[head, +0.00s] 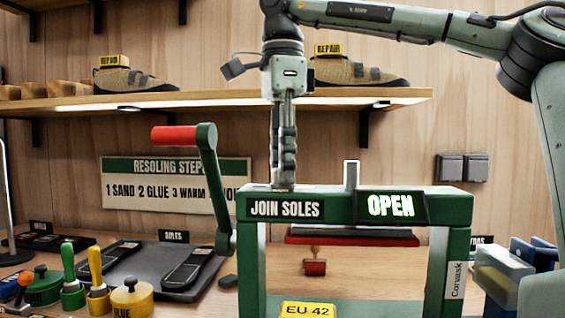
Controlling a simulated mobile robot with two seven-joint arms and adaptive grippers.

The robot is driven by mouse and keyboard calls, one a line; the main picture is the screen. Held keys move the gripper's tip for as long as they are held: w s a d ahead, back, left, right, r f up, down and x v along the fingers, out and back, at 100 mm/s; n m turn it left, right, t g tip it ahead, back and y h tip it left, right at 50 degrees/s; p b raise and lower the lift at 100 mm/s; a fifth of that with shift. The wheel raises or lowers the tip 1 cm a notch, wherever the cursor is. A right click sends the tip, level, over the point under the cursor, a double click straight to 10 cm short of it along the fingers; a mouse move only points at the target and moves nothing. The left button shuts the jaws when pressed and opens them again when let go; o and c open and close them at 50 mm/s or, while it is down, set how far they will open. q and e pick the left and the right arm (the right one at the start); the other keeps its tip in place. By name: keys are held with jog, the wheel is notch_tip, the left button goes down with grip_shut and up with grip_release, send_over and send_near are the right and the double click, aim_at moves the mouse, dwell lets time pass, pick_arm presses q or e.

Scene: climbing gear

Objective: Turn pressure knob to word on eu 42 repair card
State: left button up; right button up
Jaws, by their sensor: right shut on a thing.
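The green press (459,213) stands at the front with a "JOIN SOLES" label and a lit "OPEN" sign (390,206). My right gripper (285,180) points straight down at the left part of the press top. Its fingers are shut on the pressure knob, which they almost wholly hide; only a small grey edge shows at the fingertips, and its setting cannot be read. The yellow EU 42 card (307,311) is at the bottom of the view; any pressure word on it is cut off. My left gripper is not in view.
A crank with a red handle (174,136) rises at the press's left side. Glue pots (132,298), brushes and a dark tray with soles (150,256) lie left. Above and behind, a shelf (215,100) holds shoes with "REPAIR" tags. Blue-edged blocks stand right.

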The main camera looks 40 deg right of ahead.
jog(key=o, duration=1.2)
jog(key=shift+c, duration=0.2)
notch_tip(320, 180, up, 8)
jog(key=shift+f, duration=0.25)
